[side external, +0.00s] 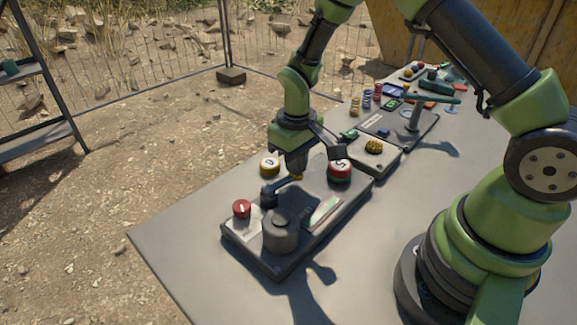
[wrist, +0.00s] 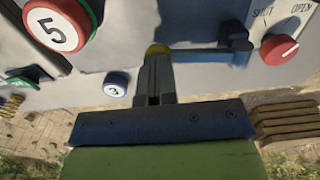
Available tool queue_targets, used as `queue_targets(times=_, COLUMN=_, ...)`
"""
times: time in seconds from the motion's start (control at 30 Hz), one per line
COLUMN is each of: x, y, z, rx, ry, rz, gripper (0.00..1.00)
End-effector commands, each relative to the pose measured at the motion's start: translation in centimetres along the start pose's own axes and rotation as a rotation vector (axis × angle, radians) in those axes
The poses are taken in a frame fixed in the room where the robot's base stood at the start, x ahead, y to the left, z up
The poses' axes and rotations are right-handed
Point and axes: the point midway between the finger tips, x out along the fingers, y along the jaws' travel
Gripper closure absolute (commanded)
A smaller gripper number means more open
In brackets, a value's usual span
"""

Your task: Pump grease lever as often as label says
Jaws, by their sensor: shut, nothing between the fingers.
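The grease lever (side external: 285,186) is a thin dark bar on the near grey panel, with a black joint at one end and a yellow knob (side external: 299,178) at the other. It also shows in the wrist view (wrist: 205,51), running right from the yellow knob (wrist: 157,49). My gripper (side external: 296,173) is shut and empty, its fingertips (wrist: 158,60) right at the yellow knob; I cannot tell whether they touch it. A red-rimmed white disc reading 5 (wrist: 57,27) stands on the panel, also in the side view (side external: 340,165). A smaller blue-rimmed disc (wrist: 116,84) seems to read 3.
A red knob (side external: 241,208), marked SHUT and OPEN in the wrist view (wrist: 279,47), sits beside the lever's joint. A dark cylinder (side external: 281,233) and a coloured gauge strip (side external: 324,214) are nearby. A yellow-rimmed disc (side external: 270,161) stands behind. More panels fill the table's far end.

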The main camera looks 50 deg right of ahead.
Motion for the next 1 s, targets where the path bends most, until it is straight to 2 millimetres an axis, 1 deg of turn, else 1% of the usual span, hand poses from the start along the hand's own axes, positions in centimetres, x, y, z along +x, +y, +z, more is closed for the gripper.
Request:
queue_targets(times=0.13, x=0.0, y=0.0, z=0.0, rx=0.0, ry=0.0, rz=0.0, gripper=1.0)
queue_targets(times=0.23, x=-0.5, y=0.0, z=0.0, rx=0.0, ry=0.002, rz=0.0, gripper=1.0)
queue_targets(times=0.5, x=-2.8, y=0.0, z=-0.1, rx=0.0, ry=0.002, rz=0.0, gripper=1.0)
queue_targets(times=0.63, x=-3.6, y=0.0, z=0.0, rx=0.0, ry=0.002, rz=0.0, gripper=1.0)
queue_targets(times=0.77, x=-4.0, y=0.0, z=0.0, rx=-0.001, ry=0.001, rz=0.0, gripper=1.0)
queue_targets(times=1.0, x=-4.0, y=0.0, z=0.0, rx=0.0, ry=0.0, rz=0.0, gripper=1.0)
